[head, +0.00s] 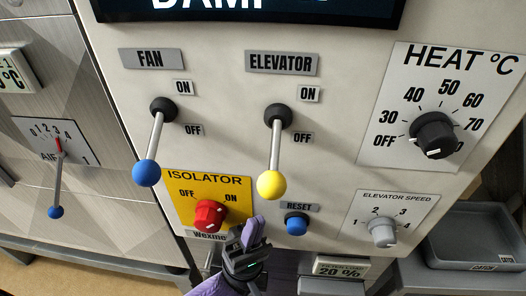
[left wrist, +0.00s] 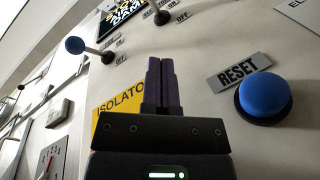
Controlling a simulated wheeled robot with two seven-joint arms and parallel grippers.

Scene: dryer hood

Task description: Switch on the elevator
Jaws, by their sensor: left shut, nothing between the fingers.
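The elevator lever has a yellow ball (head: 271,184) on a metal rod under the ELEVATOR label (head: 282,63). It hangs down, with the ball below the OFF mark. My left gripper (head: 254,232) is shut and empty, in front of the panel just below the yellow ball and left of the blue reset button (head: 297,223). In the left wrist view the shut fingers (left wrist: 160,85) point up the panel between the yellow isolator plate (left wrist: 120,105) and the reset button (left wrist: 265,96). The yellow ball does not show clearly there. My right gripper is not in view.
The fan lever with a blue ball (head: 147,173) hangs down left of the elevator lever. The red isolator knob (head: 210,215) is close left of my gripper. The heat dial (head: 434,135) and elevator speed knob (head: 383,231) are to the right. A grey tray (head: 478,237) stands at far right.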

